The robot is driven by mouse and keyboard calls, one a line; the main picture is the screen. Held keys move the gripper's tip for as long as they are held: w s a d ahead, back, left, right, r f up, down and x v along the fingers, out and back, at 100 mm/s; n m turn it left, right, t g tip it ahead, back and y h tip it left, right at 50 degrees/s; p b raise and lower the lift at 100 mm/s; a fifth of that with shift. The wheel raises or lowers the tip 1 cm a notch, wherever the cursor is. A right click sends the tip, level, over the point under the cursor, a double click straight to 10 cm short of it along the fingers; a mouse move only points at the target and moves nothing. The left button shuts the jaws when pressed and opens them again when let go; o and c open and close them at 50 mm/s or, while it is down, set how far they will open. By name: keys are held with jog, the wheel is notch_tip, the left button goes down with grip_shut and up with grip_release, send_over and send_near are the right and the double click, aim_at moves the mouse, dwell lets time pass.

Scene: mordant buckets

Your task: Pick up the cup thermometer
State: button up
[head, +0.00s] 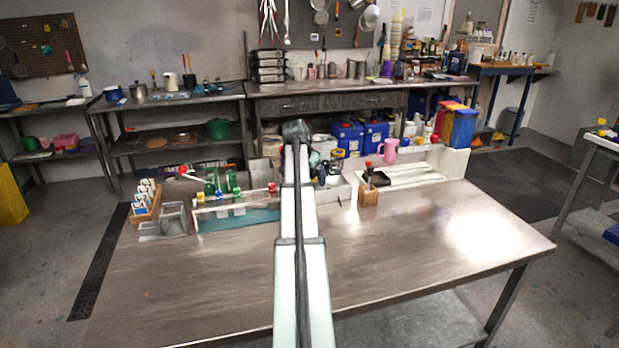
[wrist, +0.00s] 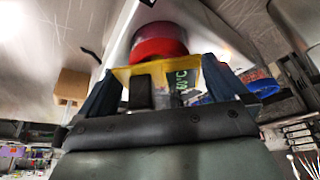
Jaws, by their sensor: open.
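In the wrist view, a clear, yellow-rimmed object (wrist: 172,80) with a green "60°C" mark sits between the two dark blue fingers of my gripper (wrist: 160,66). It looks like the cup thermometer. The fingers are apart, one on each side of it; I cannot tell whether either touches it. Its lower part is hidden behind the gripper body. In the head view my arm covers this spot, and I cannot make out the thermometer or the fingertips there.
A red round object (wrist: 158,40) is close beyond the yellow rim. A blue round container (wrist: 258,82) is beside the right finger. A wooden block (head: 368,196) holds tools on the table. A rack of small bottles (head: 146,200) stands left. The table's front right (head: 430,250) is clear.

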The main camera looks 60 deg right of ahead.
jog(key=c, duration=0.9)
jog(key=shift+r, duration=0.25)
jog(key=r, duration=0.9)
jog(key=shift+w+a, duration=0.1)
jog(key=shift+w, duration=0.1)
jog(key=w+a+r+n, duration=0.1)
jog(key=w+a+n, duration=0.1)
jog(key=w+a, duration=1.2)
jog(key=a, duration=0.1)
jog(key=shift+s+a+r+m+g+y, duration=0.15)
jog(key=shift+s+a+m+g, duration=0.3)
jog(key=shift+s+m, duration=0.95)
jog(key=shift+s+a+f+m+g+y, duration=0.1)
jog(key=shift+s+a+m+g+y, duration=0.35)
jog(key=shift+m, duration=1.75)
jog(key=shift+s+a+r+m+g, duration=0.15)
jog(key=shift+s+m+g, duration=0.7)
jog(key=shift+m, duration=0.95)
jog(key=shift+s+f, duration=0.1)
